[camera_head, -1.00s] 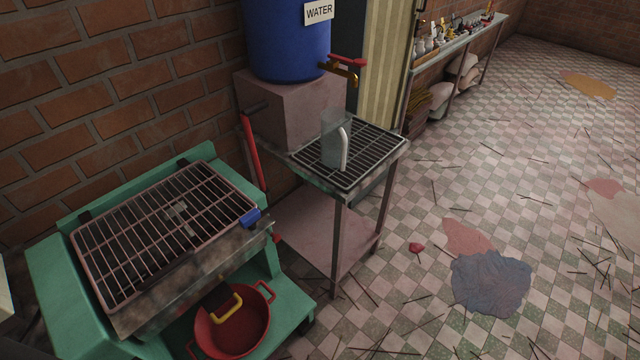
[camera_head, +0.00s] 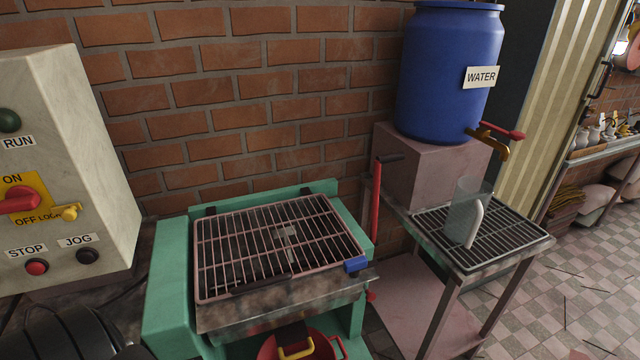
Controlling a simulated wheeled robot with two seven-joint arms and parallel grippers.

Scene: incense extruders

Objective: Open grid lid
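The grid lid (camera_head: 320,228) is a rusty wire grate lying flat and closed over the metal hopper on top of the green machine (camera_head: 168,285). A blue block (camera_head: 356,264) sits at its front right corner. A dark strip runs along part of its front edge, and dark hinge-like pieces show at its back edge. Parts inside the hopper show dimly through the bars. Neither of my grippers is in view.
A control box (camera_head: 70,150) with switches stands at the left. A red pan (camera_head: 320,346) sits below the hopper. At the right are a blue water barrel (camera_head: 447,75), a clear pitcher (camera_head: 465,212) on a grated stand, and a red lever (camera_head: 376,205).

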